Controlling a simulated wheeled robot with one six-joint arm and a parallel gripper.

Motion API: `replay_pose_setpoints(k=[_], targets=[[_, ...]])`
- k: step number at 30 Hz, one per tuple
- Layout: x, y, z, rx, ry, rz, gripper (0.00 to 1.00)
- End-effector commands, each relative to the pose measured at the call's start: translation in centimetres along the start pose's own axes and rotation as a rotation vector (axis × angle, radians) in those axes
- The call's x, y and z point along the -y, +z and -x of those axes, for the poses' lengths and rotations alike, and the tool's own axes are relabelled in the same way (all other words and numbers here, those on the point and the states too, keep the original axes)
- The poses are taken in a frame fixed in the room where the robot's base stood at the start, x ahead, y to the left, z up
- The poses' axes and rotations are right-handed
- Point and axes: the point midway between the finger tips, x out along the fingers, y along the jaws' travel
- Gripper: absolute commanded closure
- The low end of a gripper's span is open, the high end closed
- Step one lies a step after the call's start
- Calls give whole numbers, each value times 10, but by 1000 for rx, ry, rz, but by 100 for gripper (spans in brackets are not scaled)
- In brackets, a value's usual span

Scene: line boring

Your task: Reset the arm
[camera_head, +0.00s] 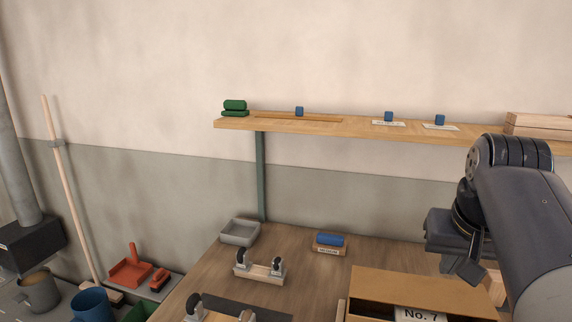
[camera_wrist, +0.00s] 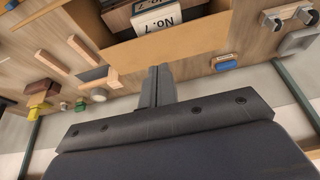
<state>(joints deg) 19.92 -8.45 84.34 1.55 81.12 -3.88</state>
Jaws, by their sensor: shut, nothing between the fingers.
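My arm rises on the right side of the head view, bent over the right part of the workbench (camera_head: 215,268). My gripper (camera_wrist: 161,72) shows in the wrist view with its two dark fingers together and nothing between them. In that view the fingertips appear just by the edge of an open cardboard box (camera_wrist: 208,32). The box also shows in the head view (camera_head: 375,284), below and left of my wrist. In the head view the gripper fingers are small and partly hidden by my wrist.
A wall shelf (camera_head: 340,128) runs behind the arm with several small blue blocks, a green item (camera_head: 235,108) and stacked wood (camera_head: 540,126). On the bench are a grey tray (camera_head: 240,232), a blue-topped block (camera_head: 330,242) and a wooden stand with metal clips (camera_head: 260,270).

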Motion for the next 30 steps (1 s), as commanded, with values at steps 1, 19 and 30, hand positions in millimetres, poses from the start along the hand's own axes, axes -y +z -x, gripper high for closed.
replay_pose_setpoints(k=[1, 19, 30], targets=[[0, 1, -1, 4, 0, 0, 100], [-1, -16, -112, 1, 0, -1, 100], [-4, 3, -144, 1, 0, -1, 100]])
